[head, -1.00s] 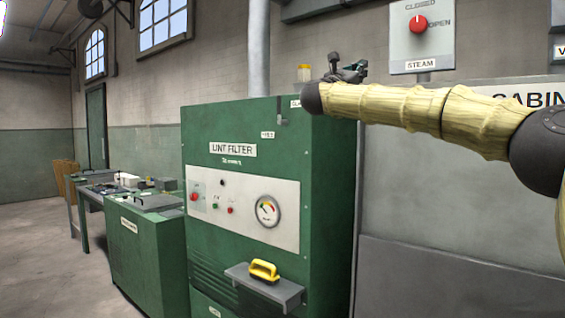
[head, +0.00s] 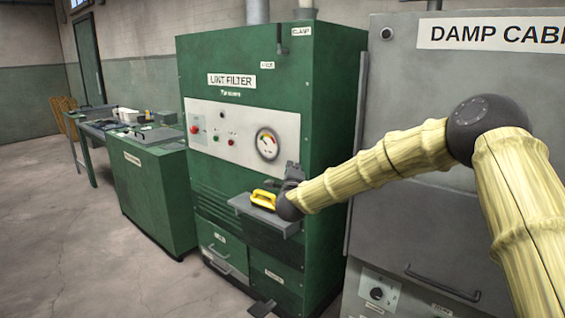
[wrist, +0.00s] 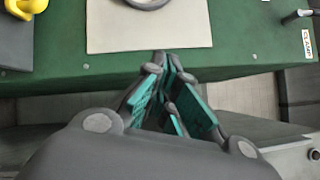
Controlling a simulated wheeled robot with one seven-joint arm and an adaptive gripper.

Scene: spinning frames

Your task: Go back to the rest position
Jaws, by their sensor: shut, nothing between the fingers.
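My gripper (head: 292,172) is at the end of my bent arm, low in front of the green lint filter cabinet (head: 335,90). In the head view it is small and partly hidden by my own wrist, close to the right end of the grey shelf (head: 290,227). In the wrist view the fingers of my gripper (wrist: 166,66) come together at the tips, with teal pads and nothing between them. The yellow-handled tool (head: 264,198) lies on the shelf, left of my gripper and apart from it.
The grey damp cabinet (head: 400,100) stands right of the lint filter, behind my arm. A green cabinet (head: 150,190) and a table with small items stand to the left. A dark pedal (head: 262,307) juts out near the floor. The floor at left (head: 60,250) is clear.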

